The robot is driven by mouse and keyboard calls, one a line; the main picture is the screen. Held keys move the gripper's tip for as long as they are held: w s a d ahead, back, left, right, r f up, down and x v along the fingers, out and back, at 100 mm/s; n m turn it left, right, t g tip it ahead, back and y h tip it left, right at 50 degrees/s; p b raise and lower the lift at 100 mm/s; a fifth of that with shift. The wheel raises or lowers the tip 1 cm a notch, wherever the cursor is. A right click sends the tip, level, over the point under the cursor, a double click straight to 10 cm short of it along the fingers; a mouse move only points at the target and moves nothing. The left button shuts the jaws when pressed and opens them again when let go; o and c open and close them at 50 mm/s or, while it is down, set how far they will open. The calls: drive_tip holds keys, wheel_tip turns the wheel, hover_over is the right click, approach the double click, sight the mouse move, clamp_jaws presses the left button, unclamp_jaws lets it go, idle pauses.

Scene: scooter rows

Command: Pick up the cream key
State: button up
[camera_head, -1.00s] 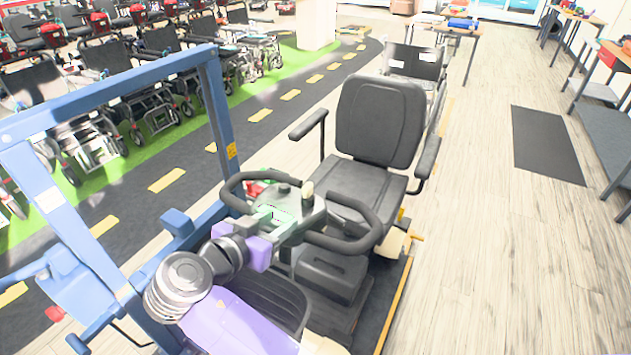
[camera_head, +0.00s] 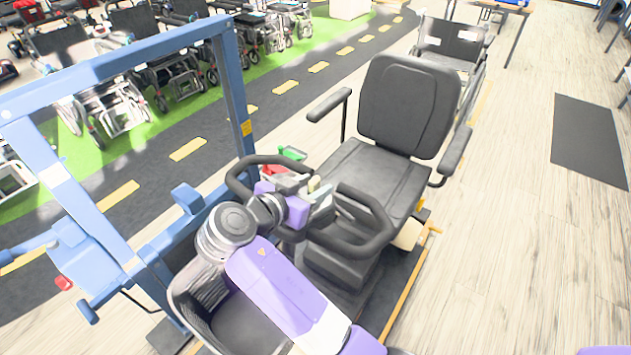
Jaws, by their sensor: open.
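The cream key (camera_head: 314,184) is a small pale piece standing on the console between the scooter's black handlebar loops. My gripper (camera_head: 319,195) is over the console, right by the key. Its jaws are open, and the purple wrist and pale fingers hide much of the console. I cannot tell whether the key is between the fingers or just beyond them.
A red piece (camera_head: 272,170) and a green piece (camera_head: 292,153) lie on the far left of the console. The black handlebar (camera_head: 372,240) curves close around my gripper. The scooter seat (camera_head: 375,175) is behind.

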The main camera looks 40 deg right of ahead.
drive_tip(key=shift+w+p+x, duration=0.2)
drive_tip(key=shift+p+x, duration=0.4)
drive_tip(key=shift+x, duration=1.65)
clamp_jaws()
